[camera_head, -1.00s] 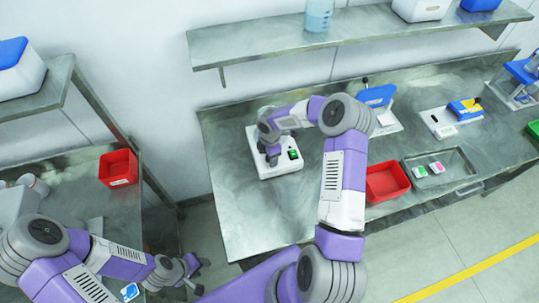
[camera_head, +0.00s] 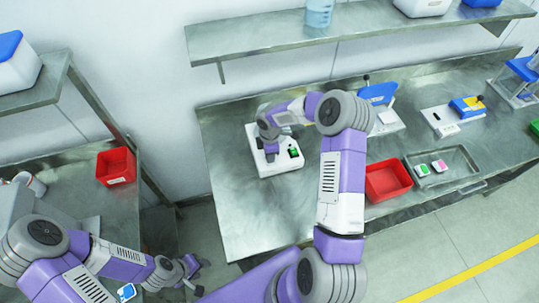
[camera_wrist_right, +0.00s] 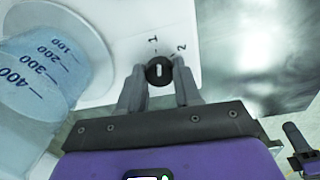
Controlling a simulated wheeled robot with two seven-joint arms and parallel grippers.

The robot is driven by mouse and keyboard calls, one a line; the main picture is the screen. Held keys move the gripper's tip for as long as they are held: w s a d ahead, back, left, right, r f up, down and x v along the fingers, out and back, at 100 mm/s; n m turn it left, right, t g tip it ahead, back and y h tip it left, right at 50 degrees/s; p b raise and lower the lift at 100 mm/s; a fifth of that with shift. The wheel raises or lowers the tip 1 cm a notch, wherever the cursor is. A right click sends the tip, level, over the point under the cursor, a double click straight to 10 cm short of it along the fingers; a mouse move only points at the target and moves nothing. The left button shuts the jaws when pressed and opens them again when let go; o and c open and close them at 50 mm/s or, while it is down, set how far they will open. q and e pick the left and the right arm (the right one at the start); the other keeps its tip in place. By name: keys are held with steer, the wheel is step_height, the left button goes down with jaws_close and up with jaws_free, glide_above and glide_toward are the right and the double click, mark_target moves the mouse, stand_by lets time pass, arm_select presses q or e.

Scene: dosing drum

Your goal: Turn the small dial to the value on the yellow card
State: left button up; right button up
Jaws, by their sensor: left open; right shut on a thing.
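The small dial (camera_wrist_right: 159,71) is a black knob with a white line, on a white device (camera_head: 282,167). The numbers 1 and 2 stand beyond the dial in the right wrist view; its line runs nearly upright in the picture, roughly toward the 1. My right gripper (camera_wrist_right: 159,78) has its fingers on both sides of the dial and is shut on it. In the head view my right gripper (camera_head: 271,152) is over the device. My left gripper (camera_head: 194,270) is open, low at the left, away from the device. I cannot make out a readable yellow card.
A clear container with blue graduations (camera_wrist_right: 40,75) stands close left of my right gripper. A red bin (camera_head: 387,182) and a metal tray (camera_head: 443,168) are right of my right arm. Another red bin (camera_head: 116,167) is on the left table. The bench's front left is clear.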

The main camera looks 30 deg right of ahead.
steer(key=m+b, duration=0.3)
steer(key=m, duration=0.2)
steer(key=shift+f+m+b, duration=0.1)
steer(key=shift+m+b, duration=0.2)
steer(key=shift+b, duration=0.1)
steer(key=m+b, duration=0.2)
steer(key=m, duration=0.3)
steer(key=m+b, duration=0.1)
steer(key=m, duration=0.3)
steer(key=shift+m, duration=0.4)
steer(key=m, duration=0.5)
steer(key=shift+w+m+g+b, duration=0.1)
steer(key=shift+m+g+b, duration=0.2)
steer(key=shift+m, duration=0.1)
steer(key=o, duration=1)
steer(key=shift+o, duration=0.2)
